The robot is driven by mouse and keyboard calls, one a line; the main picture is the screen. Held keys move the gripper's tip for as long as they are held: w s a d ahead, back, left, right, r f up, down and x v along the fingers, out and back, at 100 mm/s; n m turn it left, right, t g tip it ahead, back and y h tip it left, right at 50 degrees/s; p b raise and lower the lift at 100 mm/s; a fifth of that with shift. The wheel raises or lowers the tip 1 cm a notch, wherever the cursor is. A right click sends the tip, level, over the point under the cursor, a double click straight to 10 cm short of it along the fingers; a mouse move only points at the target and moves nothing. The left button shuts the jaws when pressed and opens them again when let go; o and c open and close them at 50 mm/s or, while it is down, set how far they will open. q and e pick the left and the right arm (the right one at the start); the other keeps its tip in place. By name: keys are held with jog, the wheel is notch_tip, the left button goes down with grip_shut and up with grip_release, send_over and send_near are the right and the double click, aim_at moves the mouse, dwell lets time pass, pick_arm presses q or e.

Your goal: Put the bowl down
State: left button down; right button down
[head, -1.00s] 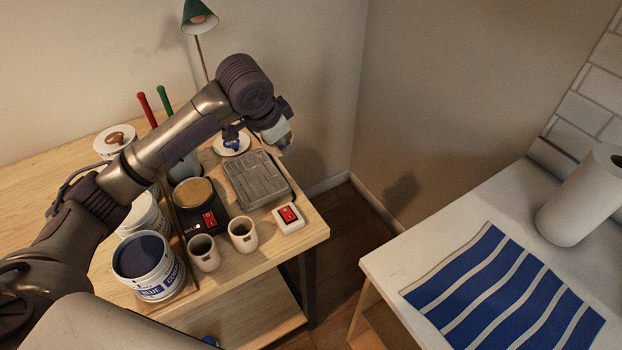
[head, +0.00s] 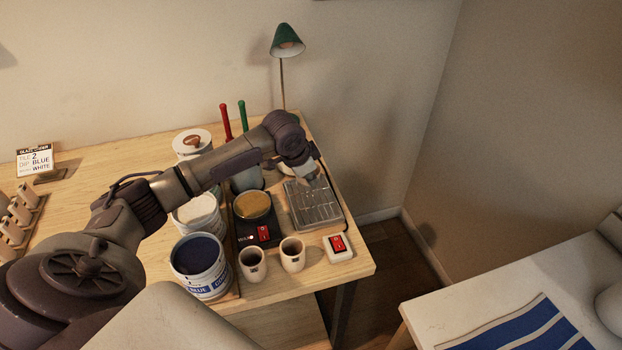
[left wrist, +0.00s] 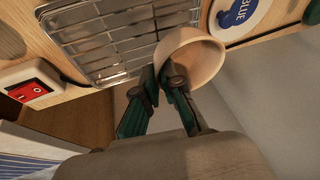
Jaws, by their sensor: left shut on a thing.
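My left gripper (left wrist: 161,80) is shut on the rim of a small pale bowl (left wrist: 197,60) in the left wrist view. The bowl is tilted in that view, with its open side partly toward the camera. A metal wire rack (left wrist: 105,35) lies behind it, and I cannot tell whether they touch. In the head view the rack (head: 318,210) sits on a tray near the wooden table's right end, and my left gripper (head: 311,176) is over its back part. The bowl is mostly hidden there by the gripper. My right gripper is not in view.
A red switch box (head: 338,246), two cups (head: 292,254), a wax warmer (head: 253,207) and a blue glaze tub (head: 200,264) stand left of and in front of the rack. A green lamp (head: 287,42) stands behind. A white table (head: 470,285) is across a gap.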

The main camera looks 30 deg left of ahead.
pick_arm(q)
jog(key=shift+f, duration=0.85)
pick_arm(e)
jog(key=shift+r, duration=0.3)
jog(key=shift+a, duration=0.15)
pick_arm(q)
jog(key=shift+f, duration=0.2)
jog(key=c, duration=1.3)
grip_release()
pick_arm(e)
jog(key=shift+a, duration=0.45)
pick_arm(q)
jog(key=shift+r, duration=0.1)
